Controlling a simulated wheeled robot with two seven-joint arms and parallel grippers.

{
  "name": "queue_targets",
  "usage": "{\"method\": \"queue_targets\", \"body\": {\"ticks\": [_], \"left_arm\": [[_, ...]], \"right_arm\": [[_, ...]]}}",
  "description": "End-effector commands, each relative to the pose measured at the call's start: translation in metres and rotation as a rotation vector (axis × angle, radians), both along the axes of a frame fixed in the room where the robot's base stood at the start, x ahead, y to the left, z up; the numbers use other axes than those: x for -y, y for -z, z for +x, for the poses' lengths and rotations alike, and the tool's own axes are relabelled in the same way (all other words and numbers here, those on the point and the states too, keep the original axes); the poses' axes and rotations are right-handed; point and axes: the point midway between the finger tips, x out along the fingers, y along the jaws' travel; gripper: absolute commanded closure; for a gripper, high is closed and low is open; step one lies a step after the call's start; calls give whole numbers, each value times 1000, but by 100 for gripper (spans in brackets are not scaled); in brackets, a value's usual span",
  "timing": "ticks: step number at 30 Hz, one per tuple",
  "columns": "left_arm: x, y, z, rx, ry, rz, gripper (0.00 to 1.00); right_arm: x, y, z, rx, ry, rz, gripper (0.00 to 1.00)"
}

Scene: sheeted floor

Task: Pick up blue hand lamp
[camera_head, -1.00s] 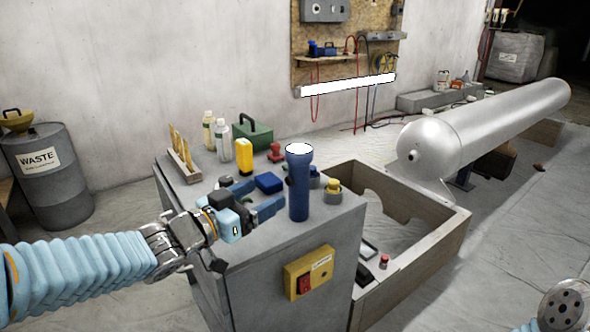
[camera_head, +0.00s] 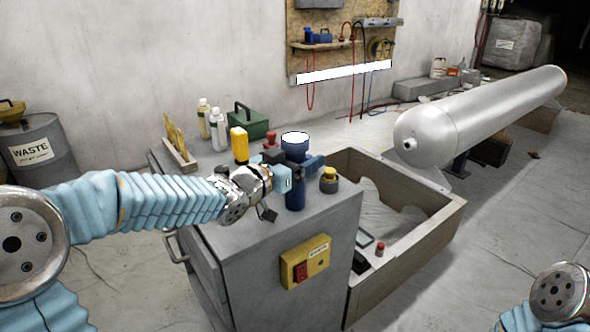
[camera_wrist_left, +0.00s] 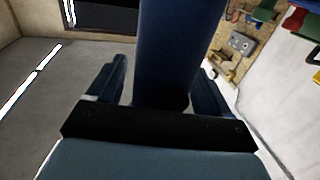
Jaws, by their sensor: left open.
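The blue hand lamp (camera_head: 295,145) stands upright on the grey cabinet top (camera_head: 245,215), its white lens facing up. My left gripper (camera_head: 305,164) is at the lamp with its blue fingers open, one on each side of the lamp's body. In the left wrist view the lamp's dark blue body (camera_wrist_left: 178,50) rises between the two fingers (camera_wrist_left: 165,85). A gap shows beside each finger there, so they look apart from the lamp. The gripper hides the middle of the lamp in the head view. My right gripper is out of view.
A yellow-topped item (camera_head: 329,180) stands close right of the lamp. A yellow item (camera_head: 239,144), a red item (camera_head: 270,139), bottles (camera_head: 218,130) and a green case (camera_head: 250,122) stand behind. An open wooden crate (camera_head: 425,238) adjoins the cabinet's right side.

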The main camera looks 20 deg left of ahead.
Motion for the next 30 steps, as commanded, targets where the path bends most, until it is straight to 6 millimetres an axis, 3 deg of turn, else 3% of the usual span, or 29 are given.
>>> {"method": "queue_targets", "body": {"ticks": [7, 19, 30], "left_arm": [[1, 0, 2, 0, 0, 0, 22], [1, 0, 2, 1, 0, 0, 81], [1, -10, 2, 3, 0, 0, 82]], "right_arm": [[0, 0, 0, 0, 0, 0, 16], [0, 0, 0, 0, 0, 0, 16], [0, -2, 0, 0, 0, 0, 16]]}}
